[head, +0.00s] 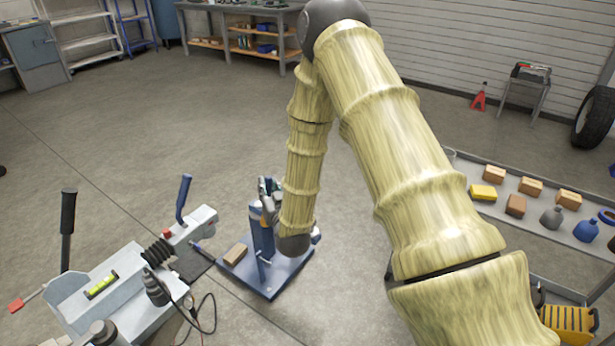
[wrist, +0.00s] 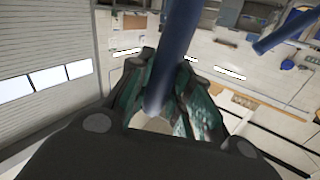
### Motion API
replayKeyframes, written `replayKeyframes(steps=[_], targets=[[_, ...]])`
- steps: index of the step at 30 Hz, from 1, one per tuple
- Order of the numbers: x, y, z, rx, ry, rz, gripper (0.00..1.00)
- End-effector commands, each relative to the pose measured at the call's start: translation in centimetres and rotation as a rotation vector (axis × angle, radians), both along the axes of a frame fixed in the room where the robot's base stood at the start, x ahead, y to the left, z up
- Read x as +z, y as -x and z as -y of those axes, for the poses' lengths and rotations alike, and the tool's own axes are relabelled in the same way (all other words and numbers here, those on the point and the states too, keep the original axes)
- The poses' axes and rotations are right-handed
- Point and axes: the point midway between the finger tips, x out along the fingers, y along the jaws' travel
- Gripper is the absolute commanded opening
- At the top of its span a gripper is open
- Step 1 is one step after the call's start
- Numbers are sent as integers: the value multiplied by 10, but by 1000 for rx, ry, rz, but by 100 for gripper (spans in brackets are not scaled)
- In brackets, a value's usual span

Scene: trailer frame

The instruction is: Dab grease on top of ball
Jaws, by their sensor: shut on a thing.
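My gripper (head: 268,188) is beside the blue stand (head: 283,277), near the top of its upright, partly behind my arm in the head view. In the wrist view its dark green fingers (wrist: 165,100) are closed around a dark blue rod (wrist: 177,45). The rod runs up out of the picture. A pale round end (wrist: 158,125) shows between the fingers; I cannot tell whether it belongs to the rod. I cannot make out the ball or any grease; my arm covers part of the stand.
A wooden block (head: 235,254) lies on the stand's plate. The grey trailer coupler (head: 110,290) with a blue lever (head: 183,198) and cables is on the left. A shelf (head: 540,225) with boxes and bottles stands on the right.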

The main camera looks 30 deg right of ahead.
Motion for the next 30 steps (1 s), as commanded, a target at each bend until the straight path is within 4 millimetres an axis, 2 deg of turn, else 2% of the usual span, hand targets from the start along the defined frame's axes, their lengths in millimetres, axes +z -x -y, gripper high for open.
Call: replayKeyframes(steps=[1,9,15,21,30], targets=[[-10,-10,20,-24,14,4,0],[-18,-44,116,-134,91,-18,0],[-18,-55,165,-186,121,-37,0],[-17,-58,183,-204,133,-46,0],[-34,-58,184,-205,132,-47,0]])
